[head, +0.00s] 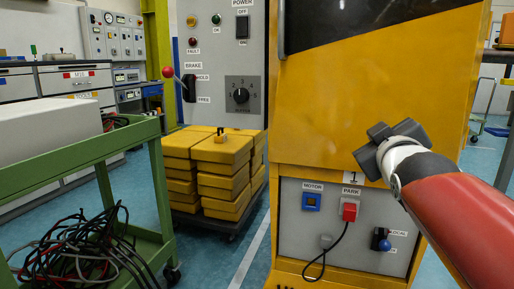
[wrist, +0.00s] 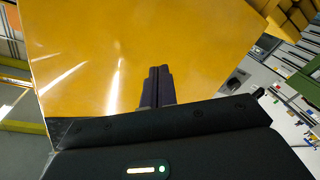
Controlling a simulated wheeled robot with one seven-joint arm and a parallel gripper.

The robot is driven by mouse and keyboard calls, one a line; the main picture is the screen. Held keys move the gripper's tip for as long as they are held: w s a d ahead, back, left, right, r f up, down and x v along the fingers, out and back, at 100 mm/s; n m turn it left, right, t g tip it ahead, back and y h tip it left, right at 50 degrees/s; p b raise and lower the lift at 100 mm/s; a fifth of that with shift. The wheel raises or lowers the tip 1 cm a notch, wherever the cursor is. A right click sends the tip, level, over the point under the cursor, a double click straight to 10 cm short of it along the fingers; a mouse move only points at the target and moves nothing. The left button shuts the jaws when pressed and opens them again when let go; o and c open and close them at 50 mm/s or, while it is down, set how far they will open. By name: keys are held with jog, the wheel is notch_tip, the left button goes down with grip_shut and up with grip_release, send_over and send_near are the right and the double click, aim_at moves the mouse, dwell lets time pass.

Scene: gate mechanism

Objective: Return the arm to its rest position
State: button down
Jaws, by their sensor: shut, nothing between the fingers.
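My gripper (wrist: 157,72) is shut and empty; its two dark fingers lie side by side in the wrist view. They point toward the plain yellow panel of the gate cabinet (wrist: 100,60), and the gap to it is hard to judge. In the head view, my red and white arm comes in from the right edge. Its dark grey end (head: 375,148) shows in front of the yellow cabinet (head: 370,95), above the grey lower panel. The fingers are not clearly seen there.
The grey lower panel (head: 300,245) has a blue MOTOR socket (head: 311,201), a red plug (head: 349,210) with a black cable and a blue-knobbed switch (head: 382,243). A red-knobbed brake lever (head: 169,73), a green cart (head: 90,157) with cables and stacked yellow blocks (head: 220,155) are left.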

jog(key=s+a+f+m+g+y, duration=0.1)
jog(key=s+a+f+m+g, duration=0.2)
jog(key=s+f, duration=0.5)
jog(key=s+a+f+m+g+y, duration=0.15)
jog(key=s+f+g, duration=0.4)
jog(key=f, duration=0.55)
jog(key=s+a+f+m+g, duration=0.1)
jog(key=s+a+f+g, duration=0.3)
jog(key=s+f, duration=0.45)
notch_tip(320, 180, up, 12)
jog(key=p, duration=1.3)
jog(key=shift+w+d+r+p, duration=0.15)
jog(key=shift+w+d+p, duration=0.15)
jog(key=shift+w+p, duration=0.1)
jog(key=shift+t, duration=0.25)
